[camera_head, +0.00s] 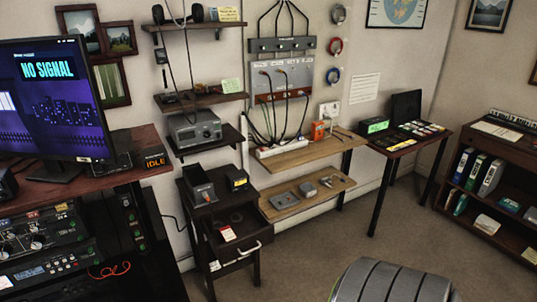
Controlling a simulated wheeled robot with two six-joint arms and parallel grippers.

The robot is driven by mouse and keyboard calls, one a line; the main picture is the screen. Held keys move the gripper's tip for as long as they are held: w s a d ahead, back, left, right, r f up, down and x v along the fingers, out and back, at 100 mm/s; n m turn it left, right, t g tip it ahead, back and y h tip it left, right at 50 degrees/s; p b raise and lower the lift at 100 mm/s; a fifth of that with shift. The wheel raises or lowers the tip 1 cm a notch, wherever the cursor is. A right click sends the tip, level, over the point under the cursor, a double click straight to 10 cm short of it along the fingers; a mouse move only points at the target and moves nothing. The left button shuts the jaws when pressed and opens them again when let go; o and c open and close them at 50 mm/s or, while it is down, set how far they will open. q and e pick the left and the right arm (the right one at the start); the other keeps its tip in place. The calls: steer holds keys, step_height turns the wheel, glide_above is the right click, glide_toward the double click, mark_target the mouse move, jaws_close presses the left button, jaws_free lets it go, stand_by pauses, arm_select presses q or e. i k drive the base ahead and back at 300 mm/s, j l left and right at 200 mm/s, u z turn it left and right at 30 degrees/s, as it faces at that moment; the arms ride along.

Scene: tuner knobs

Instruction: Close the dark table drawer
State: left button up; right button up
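The small dark table (209,212) stands against the wall, left of centre. Its dark drawer (243,222) is pulled open toward the lower right, and its inside shows from above. A pale handle (250,248) is on the drawer front. A white and red card (228,233) lies in the drawer, with small dark items that are too dim to name. Neither of my grippers is in view, and nothing is touching the drawer.
A black box (202,194) and a yellow-marked device (238,180) stand on the dark table. Wooden shelves (330,191) are to its right. A grey ribbed rounded shape (392,284) fills the bottom right of centre. Carpet floor (310,250) lies clear before the drawer.

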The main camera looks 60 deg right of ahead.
mark_target(254, 233)
steer(key=z, duration=1.55)
